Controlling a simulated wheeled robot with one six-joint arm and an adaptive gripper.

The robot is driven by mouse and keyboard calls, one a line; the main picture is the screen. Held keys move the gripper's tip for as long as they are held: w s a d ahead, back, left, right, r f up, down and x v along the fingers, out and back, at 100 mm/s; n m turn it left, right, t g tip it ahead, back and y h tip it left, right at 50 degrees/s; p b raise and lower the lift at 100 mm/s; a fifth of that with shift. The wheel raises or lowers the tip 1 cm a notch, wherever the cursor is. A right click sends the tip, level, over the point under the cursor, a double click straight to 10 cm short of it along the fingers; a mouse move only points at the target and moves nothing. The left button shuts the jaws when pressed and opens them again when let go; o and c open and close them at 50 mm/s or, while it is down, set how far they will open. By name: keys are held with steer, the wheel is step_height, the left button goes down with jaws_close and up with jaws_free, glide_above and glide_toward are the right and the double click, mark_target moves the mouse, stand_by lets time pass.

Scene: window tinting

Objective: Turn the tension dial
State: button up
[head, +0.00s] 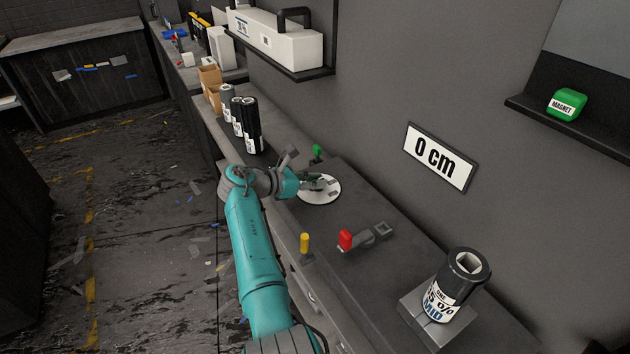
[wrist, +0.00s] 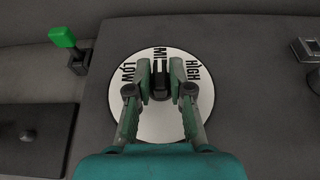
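The tension dial is a round white disc (head: 319,189) on the dark bench top, with a dark knob at its centre. In the wrist view the disc (wrist: 162,123) carries the words LOW, MID and HIGH along its far side. The black knob (wrist: 160,82) points toward MID, whose last letter is partly covered. My gripper (wrist: 160,79) is over the dial, one finger on each side of the knob. I cannot tell whether the fingers press on it or leave a narrow gap. In the head view my gripper (head: 318,183) partly covers the dial.
A green-topped lever (wrist: 65,42) stands left of the dial. A red-handled lever (head: 346,239) and yellow knob (head: 305,242) are nearer. A film roll (head: 454,287) sits on a stand; several black rolls (head: 246,125) stand farther back. A wall sign (head: 438,158) reads 0 cm.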

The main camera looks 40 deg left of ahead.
steer(key=shift+o, duration=0.7)
steer(key=shift+v, duration=3.75)
